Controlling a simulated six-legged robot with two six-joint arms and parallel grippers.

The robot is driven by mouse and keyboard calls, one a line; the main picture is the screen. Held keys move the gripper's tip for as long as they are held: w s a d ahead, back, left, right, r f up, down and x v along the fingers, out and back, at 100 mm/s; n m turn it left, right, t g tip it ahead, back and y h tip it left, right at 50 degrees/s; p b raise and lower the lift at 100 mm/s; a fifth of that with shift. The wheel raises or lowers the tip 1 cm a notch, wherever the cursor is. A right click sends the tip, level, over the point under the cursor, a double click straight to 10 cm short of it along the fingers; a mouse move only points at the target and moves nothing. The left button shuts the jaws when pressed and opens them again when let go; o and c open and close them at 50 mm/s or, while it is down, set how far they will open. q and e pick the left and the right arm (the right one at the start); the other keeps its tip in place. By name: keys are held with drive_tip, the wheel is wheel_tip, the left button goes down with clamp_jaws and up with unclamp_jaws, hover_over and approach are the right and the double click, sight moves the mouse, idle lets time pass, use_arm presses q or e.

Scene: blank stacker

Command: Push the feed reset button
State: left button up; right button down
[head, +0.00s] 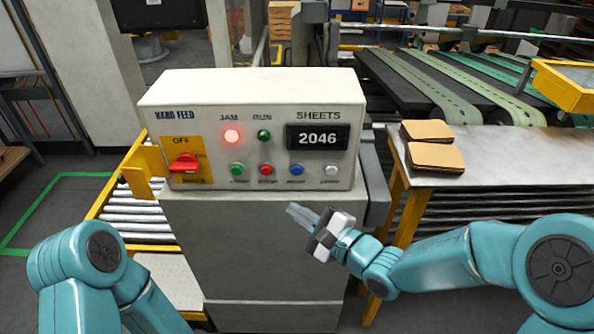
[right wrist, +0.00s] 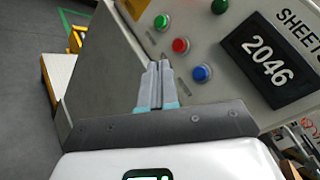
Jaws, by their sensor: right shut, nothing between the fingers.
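The control panel (head: 215,95) has a row of small buttons: green (head: 237,170), red (head: 266,170), blue (head: 297,170) and white (head: 331,170). Their labels are too small to read, so I cannot tell which is feed reset. My right gripper (head: 292,211) is shut and empty, in front of and below the blue button, apart from the panel. In the right wrist view, its closed fingers (right wrist: 159,68) show below the green (right wrist: 161,22), red (right wrist: 180,45) and blue (right wrist: 201,73) buttons. My left arm is at lower left; its gripper is out of view.
The JAM lamp (head: 232,136) glows red; the RUN lamp (head: 264,135) is dark green. The SHEETS display (head: 317,138) reads 2046. A red switch (head: 184,163) sits at the panel's left. Brown sheet stacks (head: 434,155) lie on the table (head: 500,165) to the right.

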sight(297, 170)
drive_tip(key=w+p, duration=0.2)
drive_tip(key=w, duration=0.6)
drive_tip(key=shift+w, duration=0.2)
drive_tip(key=shift+d, duration=0.1)
drive_tip(key=shift+w+r, duration=0.1)
drive_tip(key=shift+w, duration=0.1)
idle(1.6)
drive_tip(key=shift+w, duration=0.25)
drive_tip(key=shift+w+p, duration=0.5)
idle(0.7)
idle(0.3)
drive_tip(key=shift+s, duration=0.95)
